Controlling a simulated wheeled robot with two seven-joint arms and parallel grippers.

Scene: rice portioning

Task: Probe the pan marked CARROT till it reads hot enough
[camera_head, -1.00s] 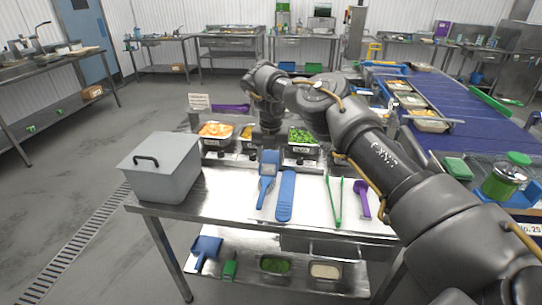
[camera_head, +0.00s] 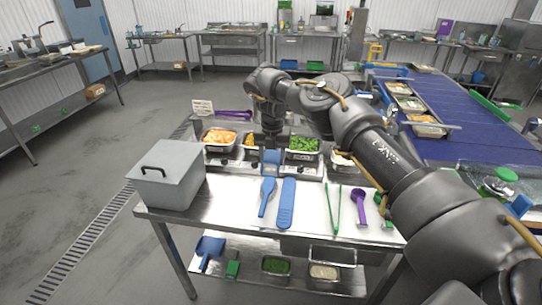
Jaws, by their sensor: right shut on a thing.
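The pan of orange pieces (camera_head: 219,136), which looks like the carrot pan, sits at the left of a row at the back of the steel table; its label is too small to read. My right gripper (camera_head: 271,142) is right of it, in front of the pan of yellow food (camera_head: 249,139), partly hiding that pan. It points down and is shut on a blue device (camera_head: 271,158), which looks like the thermometer probe. Its tip and reading cannot be made out. The device appears apart from the orange pan. My left gripper is not in view.
A grey lidded box (camera_head: 168,177) stands at the table's left. A blue scoop (camera_head: 267,196), blue spatula (camera_head: 287,203), green tongs (camera_head: 334,210) and purple spoon (camera_head: 359,205) lie in front. A pan of green food (camera_head: 302,145) is right of the gripper. A blue conveyor (camera_head: 455,115) runs at right.

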